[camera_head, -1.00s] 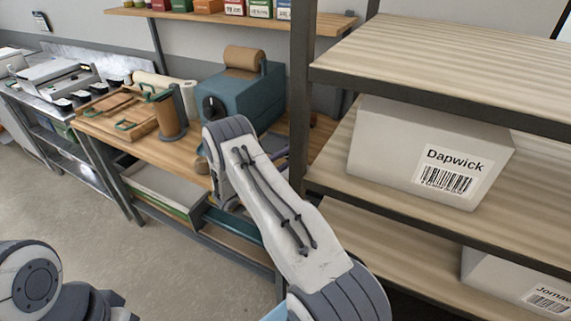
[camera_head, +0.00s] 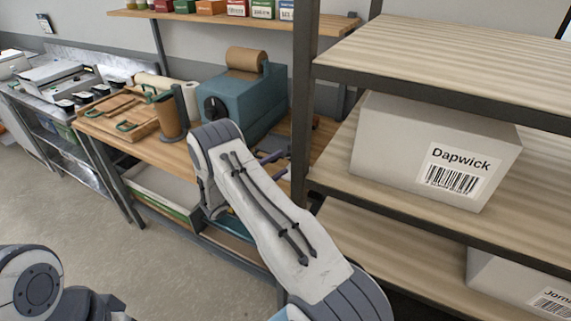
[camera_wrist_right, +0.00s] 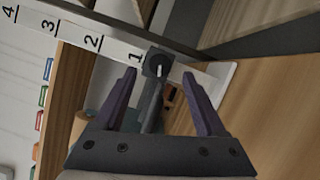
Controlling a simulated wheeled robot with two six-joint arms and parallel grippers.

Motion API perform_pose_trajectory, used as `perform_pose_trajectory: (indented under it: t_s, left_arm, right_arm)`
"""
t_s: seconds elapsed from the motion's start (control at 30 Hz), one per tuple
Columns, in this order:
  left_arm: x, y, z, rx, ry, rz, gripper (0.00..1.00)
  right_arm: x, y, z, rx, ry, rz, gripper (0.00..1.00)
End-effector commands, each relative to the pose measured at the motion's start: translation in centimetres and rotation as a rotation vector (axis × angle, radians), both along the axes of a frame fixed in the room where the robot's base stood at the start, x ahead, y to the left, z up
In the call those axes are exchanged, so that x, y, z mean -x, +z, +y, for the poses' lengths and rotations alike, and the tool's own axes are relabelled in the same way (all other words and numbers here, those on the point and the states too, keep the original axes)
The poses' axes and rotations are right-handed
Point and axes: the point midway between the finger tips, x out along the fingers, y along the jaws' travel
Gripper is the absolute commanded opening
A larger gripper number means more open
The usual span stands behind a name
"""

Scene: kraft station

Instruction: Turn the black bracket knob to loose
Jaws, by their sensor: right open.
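The black bracket knob (camera_wrist_right: 157,65) shows in the right wrist view, with a pale mark on its face. It sits at the "1" end of a white numbered scale (camera_wrist_right: 80,40). My right gripper (camera_wrist_right: 159,73) is open, its two purple fingers apart on either side of the knob's picture position. I cannot tell how far the knob is beyond the fingertips, and I see no contact. In the head view my right gripper (camera_head: 272,157) is partly hidden behind my forearm, over the wooden bench. The bracket knob cannot be made out there. My left gripper is out of view.
A teal machine with a brown roll (camera_head: 240,95) stands on the bench (camera_head: 160,150). A shelf post (camera_head: 304,100) and a white "Dapwick" box (camera_head: 395,140) are close on the right.

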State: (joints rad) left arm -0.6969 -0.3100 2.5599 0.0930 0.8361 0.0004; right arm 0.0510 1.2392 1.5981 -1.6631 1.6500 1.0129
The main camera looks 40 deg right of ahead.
Motion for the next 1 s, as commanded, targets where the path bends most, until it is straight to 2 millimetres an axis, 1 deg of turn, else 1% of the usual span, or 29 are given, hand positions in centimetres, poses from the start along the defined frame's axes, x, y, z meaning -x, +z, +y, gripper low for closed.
perform_pose_trajectory:
  t_s: [0.03,0.1,0.2,0.33,0.5,1.0]
  left_arm:
    - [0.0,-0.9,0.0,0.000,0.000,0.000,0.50]
    - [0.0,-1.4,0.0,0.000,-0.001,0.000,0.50]
    - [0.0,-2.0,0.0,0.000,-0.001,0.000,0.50]
    - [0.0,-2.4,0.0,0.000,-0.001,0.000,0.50]
    - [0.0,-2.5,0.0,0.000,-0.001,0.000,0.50]
    - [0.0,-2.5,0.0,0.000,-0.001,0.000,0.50]
  right_arm:
    - [-0.1,-0.6,1.2,0.000,0.004,-0.001,0.73]
    - [-0.1,-0.7,2.6,-0.001,0.004,-0.001,0.73]
    - [0.0,-0.8,4.3,0.000,0.003,-0.001,0.73]
    - [0.0,-0.8,5.7,-0.001,0.003,0.001,0.73]
    - [0.1,-0.7,6.3,-0.001,0.000,0.001,0.73]
    - [0.1,-0.6,6.4,-0.006,-0.003,0.002,0.73]
